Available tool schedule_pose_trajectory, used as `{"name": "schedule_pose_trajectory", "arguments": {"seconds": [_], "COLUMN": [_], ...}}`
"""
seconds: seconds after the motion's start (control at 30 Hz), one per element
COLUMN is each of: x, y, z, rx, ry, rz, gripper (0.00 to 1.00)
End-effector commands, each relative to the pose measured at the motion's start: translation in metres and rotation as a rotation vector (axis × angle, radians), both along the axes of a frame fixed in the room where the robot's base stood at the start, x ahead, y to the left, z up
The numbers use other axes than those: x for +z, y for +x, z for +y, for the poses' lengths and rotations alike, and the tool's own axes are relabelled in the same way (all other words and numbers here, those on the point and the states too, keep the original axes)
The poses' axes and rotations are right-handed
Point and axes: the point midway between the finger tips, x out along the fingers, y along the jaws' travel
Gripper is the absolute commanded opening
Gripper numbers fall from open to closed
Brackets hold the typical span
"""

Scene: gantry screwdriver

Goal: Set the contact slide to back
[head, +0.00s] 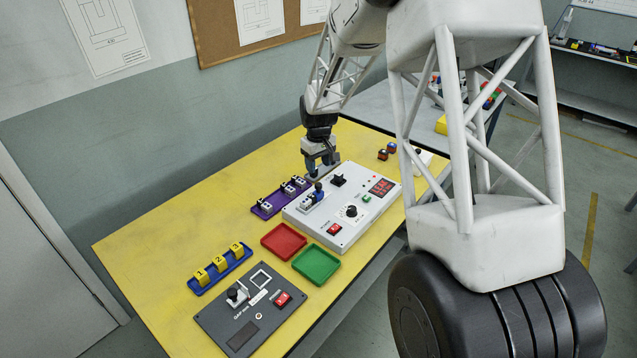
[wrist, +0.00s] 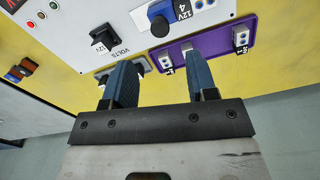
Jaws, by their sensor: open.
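The white control box (head: 320,228) stands on the yellow table. I cannot clearly pick out the contact slide; a light grey part (wrist: 142,67) at the box's edge, partly hidden by my left finger in the wrist view, may be it. My gripper (head: 322,170) is over the back edge of the box in the head view. In the wrist view my gripper (wrist: 160,64) has its two blue fingers apart, with nothing held between them. I cannot tell whether a finger touches the grey part.
Red (head: 284,241) and green (head: 316,264) trays and a dark panel (head: 250,310) are nearer the front.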

Motion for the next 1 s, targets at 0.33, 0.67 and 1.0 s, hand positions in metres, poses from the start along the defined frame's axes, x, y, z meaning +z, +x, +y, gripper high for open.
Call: {"name": "schedule_pose_trajectory", "arguments": {"seconds": [0.33,0.67,1.0], "x": [-0.006,-0.038,-0.071], "y": [0.000,0.000,0.000], "z": [0.000,0.000,0.000], "rx": [0.000,0.000,0.000], "ry": [-0.001,0.000,0.000], "rz": [0.001,0.002,0.000], "gripper": [0.53,0.53,0.53]}}
